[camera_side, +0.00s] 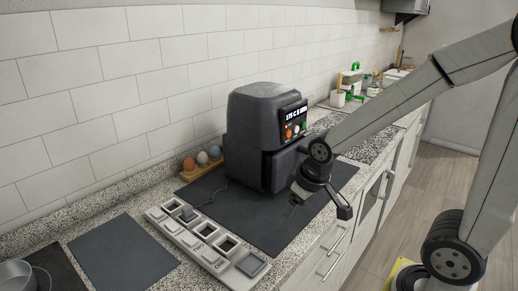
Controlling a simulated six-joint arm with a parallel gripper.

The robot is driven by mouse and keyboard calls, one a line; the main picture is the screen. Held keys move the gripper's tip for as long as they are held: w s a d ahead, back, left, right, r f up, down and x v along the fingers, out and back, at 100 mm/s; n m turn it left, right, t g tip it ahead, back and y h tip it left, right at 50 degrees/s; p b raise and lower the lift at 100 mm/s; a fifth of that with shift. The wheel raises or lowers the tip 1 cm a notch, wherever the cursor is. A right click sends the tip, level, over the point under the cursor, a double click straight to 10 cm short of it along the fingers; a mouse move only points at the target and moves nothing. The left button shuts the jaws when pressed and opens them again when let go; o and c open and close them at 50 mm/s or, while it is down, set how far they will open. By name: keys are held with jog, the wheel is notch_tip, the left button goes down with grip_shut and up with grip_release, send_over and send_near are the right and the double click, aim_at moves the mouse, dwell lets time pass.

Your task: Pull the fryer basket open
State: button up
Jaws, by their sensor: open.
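The dark grey air fryer (248,130) stands upright on a dark mat, with a lit display on its front panel. Its basket front (287,161) shows below the panel, partly covered by my arm. A dark vertical gap shows at the basket's left edge; I cannot tell how far the basket is in or out. The basket's handle is hidden behind my gripper. My gripper (296,198) is open, low in front of the basket. Its fingertips are small and dark against the mat, and I cannot tell whether they touch the handle.
A pale tray with square slots (205,240) lies left of the mat (275,230). A wooden holder (190,175) with egg-like balls stands by the wall. Cups and bottles (352,85) stand at the back right. The counter's front edge runs close by my gripper.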

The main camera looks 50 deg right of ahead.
jog(key=w+d+m+t+h, duration=0.15)
jog(key=w+d+t, duration=0.3)
jog(key=d, duration=0.45)
jog(key=w+d+t+h, duration=0.25)
jog(key=w+d, duration=0.25)
jog(key=d, duration=0.4)
jog(key=s+d+t+y, duration=0.1)
jog(key=s+d+t, duration=0.3)
jog(key=d+t, duration=0.4)
jog(key=shift+g, duration=0.6)
jog(key=f, duration=0.5)
jog(key=shift+w+d+f, duration=0.25)
jog(key=shift+w+d, duration=0.05)
jog(key=shift+w, duration=0.15)
jog(key=shift+w+d, duration=0.25)
jog(key=shift+w, duration=1)
jog(key=shift+w+d, duration=0.3)
jog(key=shift+w, duration=0.9)
jog(key=shift+w+d, duration=0.25)
jog(key=shift+w, duration=1)
grip_shut()
